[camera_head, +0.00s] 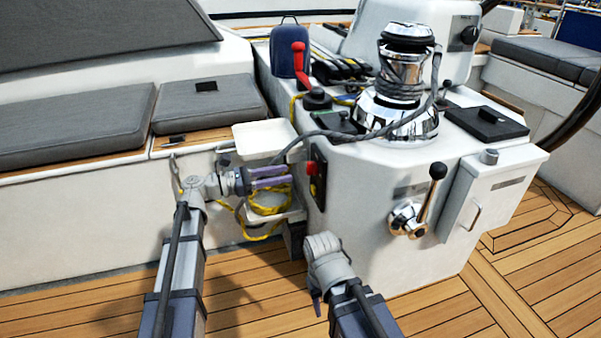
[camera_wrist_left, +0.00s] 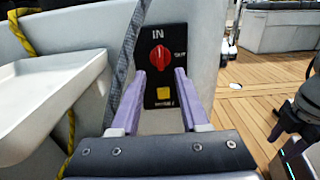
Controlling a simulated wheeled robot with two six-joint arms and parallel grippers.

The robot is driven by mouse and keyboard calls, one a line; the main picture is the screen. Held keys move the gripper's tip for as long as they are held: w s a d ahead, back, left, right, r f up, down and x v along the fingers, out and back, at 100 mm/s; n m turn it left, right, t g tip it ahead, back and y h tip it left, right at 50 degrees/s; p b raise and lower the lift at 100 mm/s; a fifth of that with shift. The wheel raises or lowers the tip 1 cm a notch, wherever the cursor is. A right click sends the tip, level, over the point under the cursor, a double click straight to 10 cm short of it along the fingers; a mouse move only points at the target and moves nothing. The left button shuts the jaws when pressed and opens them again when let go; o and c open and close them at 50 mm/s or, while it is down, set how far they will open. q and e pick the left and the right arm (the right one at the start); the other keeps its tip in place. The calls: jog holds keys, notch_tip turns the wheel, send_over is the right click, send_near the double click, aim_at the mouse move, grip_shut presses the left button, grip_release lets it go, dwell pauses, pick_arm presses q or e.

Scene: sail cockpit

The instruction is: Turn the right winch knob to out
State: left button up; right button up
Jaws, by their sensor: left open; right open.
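The winch knob (camera_wrist_left: 160,57) is red and sits on a black panel (camera_wrist_left: 164,94) on the white console's side. In the left wrist view, "IN" is above it and a small blurred label is at its right. The knob's grip looks upright, in line with "IN".
A white tray (camera_wrist_left: 45,105) and a grey rope (camera_wrist_left: 125,70) are close to the left gripper. Yellow rope (camera_head: 268,200) hangs below it. A chrome lever handle (camera_head: 410,215) and a white box (camera_head: 490,190) are to the right.

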aim_at(307, 170)
pick_arm(q)
jog(key=x, duration=0.6)
grip_shut()
dwell(0.3)
